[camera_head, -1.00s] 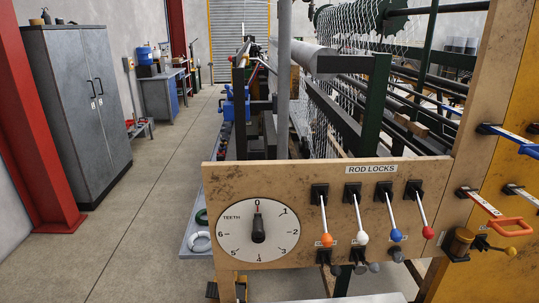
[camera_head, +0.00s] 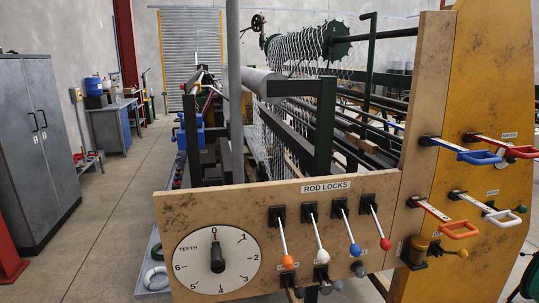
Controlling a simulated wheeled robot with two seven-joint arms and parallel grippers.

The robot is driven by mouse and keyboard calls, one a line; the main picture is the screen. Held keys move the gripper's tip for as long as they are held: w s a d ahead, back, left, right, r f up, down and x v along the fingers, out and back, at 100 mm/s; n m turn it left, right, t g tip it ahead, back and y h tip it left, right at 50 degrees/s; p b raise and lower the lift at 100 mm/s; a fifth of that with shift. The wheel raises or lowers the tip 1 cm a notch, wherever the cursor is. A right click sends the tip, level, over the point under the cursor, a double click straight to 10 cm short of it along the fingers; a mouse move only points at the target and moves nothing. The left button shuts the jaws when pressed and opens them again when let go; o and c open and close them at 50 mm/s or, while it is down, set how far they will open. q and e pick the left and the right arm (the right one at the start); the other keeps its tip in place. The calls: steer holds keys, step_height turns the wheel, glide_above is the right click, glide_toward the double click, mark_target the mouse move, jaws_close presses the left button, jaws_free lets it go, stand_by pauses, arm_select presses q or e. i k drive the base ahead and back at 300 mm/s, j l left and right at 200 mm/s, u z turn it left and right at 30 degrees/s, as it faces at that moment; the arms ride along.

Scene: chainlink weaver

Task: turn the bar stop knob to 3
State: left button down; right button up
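A white round dial (camera_head: 240,262) marked TEETH, with numbers around its rim, is set in the left part of a wooden panel. Its black knob (camera_head: 217,258) stands upright, and its upper end points to the 0 at the top. The 3 is at the lower right of the dial. I cannot read a bar stop label on this dial. Neither of my grippers is in view.
Right of the dial, under a ROD LOCKS label (camera_head: 326,186), hang levers with orange (camera_head: 288,262), white (camera_head: 323,256), blue (camera_head: 355,250) and red (camera_head: 385,244) knobs. Coloured handles (camera_head: 479,157) stick out at the right. The floor (camera_head: 98,240) at left is clear.

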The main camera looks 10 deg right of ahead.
mark_target(511, 159)
steer(key=z, duration=1.75)
steer(key=i+l, duration=0.25)
steer(key=i, duration=0.25)
steer(key=i+l, duration=0.25)
steer(key=i, duration=0.25)
steer(key=i+l, duration=0.25)
steer(key=i, duration=0.25)
steer(key=j+u, duration=0.05)
